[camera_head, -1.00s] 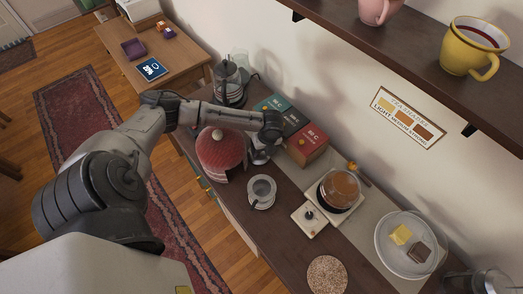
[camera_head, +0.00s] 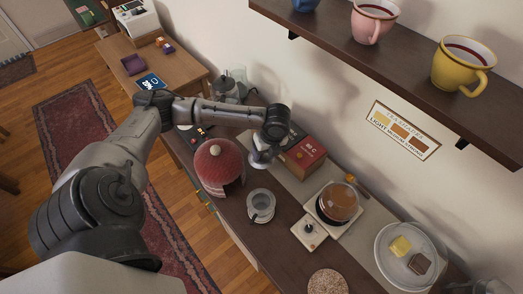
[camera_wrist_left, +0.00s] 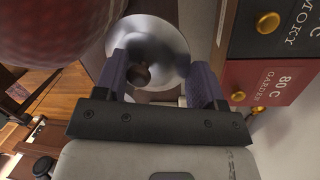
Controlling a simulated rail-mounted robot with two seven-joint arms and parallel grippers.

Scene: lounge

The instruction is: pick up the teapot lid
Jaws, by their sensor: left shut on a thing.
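The teapot lid is a shiny silver disc with a small knob; in the left wrist view the lid (camera_wrist_left: 160,45) lies beyond the fingers, with its knob between them. My left gripper (camera_wrist_left: 165,85) is shut on the lid. In the head view the left gripper (camera_head: 266,146) points down beside the red dome, and the silver lid (camera_head: 261,159) shows below it. The fingertips are small and partly hidden there. No teapot shows clearly. My right gripper is not in view.
The red dome (camera_head: 217,168) stands close left of the lid, and labelled boxes (camera_head: 304,156) stand close right. A shelf (camera_head: 400,60) with mugs hangs above.

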